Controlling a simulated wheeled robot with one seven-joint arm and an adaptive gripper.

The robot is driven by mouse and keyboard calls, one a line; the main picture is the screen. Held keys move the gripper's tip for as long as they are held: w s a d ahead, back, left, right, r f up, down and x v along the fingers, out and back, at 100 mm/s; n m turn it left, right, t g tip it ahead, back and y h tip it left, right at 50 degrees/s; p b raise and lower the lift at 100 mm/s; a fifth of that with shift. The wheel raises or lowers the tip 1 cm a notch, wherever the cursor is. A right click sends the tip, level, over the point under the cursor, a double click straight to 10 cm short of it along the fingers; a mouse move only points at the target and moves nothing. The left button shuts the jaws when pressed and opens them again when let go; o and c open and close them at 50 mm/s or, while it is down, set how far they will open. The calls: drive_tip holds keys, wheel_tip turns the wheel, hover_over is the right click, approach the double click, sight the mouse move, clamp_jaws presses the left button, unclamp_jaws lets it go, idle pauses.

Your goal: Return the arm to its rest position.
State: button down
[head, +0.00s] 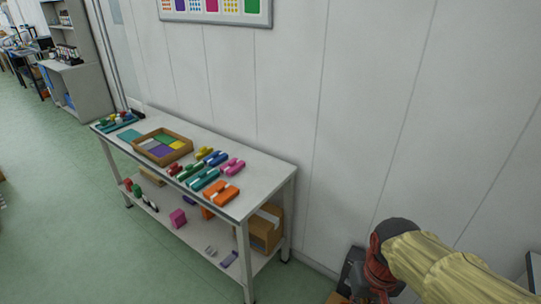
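My arm enters at the lower right in a pale yellow sleeve, with a dark grey and red joint at its end. The joint is bent down toward the bottom edge of the head view. No gripper fingers can be made out, so I cannot see whether it holds anything. No ink bottles can be clearly told on the near table (262,172).
The white two-tier table stands against the panelled wall (330,110), left of my arm. It bears a wooden tray (163,146) of coloured blocks and several coloured pieces. A cardboard box (262,230) sits on its lower shelf. Green floor (60,220) is open at left.

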drive_tip(key=s+a+r+t, duration=0.1)
drive_tip(key=s+r+t, duration=0.2)
drive_tip(key=r, duration=0.8)
drive_tip(key=shift+s+r+n+t+p, duration=0.2)
drive_tip(key=shift+r+n+t+p, duration=0.1)
drive_tip(key=shift+t, duration=0.5)
drive_tip(key=shift+a, duration=0.1)
